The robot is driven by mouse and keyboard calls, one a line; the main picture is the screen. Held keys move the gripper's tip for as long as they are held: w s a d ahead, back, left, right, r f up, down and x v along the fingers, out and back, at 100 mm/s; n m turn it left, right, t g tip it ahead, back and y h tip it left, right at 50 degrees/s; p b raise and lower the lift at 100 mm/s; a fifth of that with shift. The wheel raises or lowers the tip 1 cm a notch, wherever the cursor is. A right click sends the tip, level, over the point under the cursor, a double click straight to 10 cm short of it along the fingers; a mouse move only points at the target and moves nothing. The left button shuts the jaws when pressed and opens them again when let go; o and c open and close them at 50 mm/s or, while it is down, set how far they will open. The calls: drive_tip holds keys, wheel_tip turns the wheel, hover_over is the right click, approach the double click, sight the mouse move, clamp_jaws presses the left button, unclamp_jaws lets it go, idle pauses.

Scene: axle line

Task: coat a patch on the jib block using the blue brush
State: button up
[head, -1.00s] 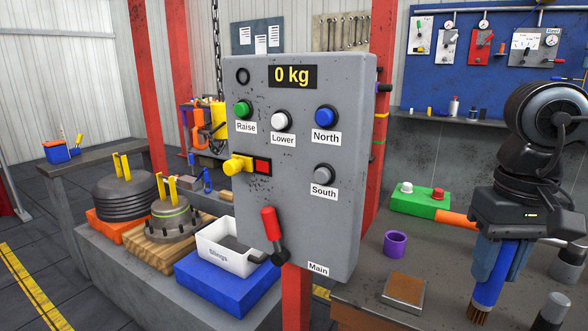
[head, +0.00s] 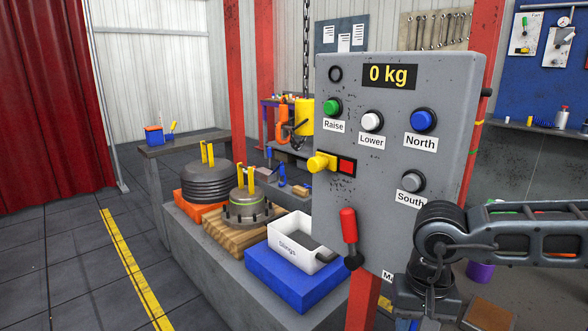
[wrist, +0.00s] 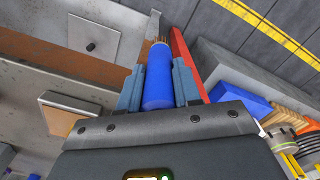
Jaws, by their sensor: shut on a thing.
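The blue brush (wrist: 158,82) points away from me in the wrist view, its brown bristles at the far end. My gripper (wrist: 157,88) is shut on its blue handle, one finger on each side.
The grey control panel (head: 390,150) on a red post stands close beside my arm. A low bench to the left bears stacked weights (head: 207,182), a white slings bin (head: 296,246) and a blue block (head: 290,275). The floor (head: 70,270) at left is clear.

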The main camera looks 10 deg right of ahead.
drive_tip(key=w+a+f, duration=0.2)
drive_tip(key=a+f, duration=0.1)
drive_tip(key=shift+w+f, duration=0.1)
drive_tip(key=shift+w, duration=0.15)
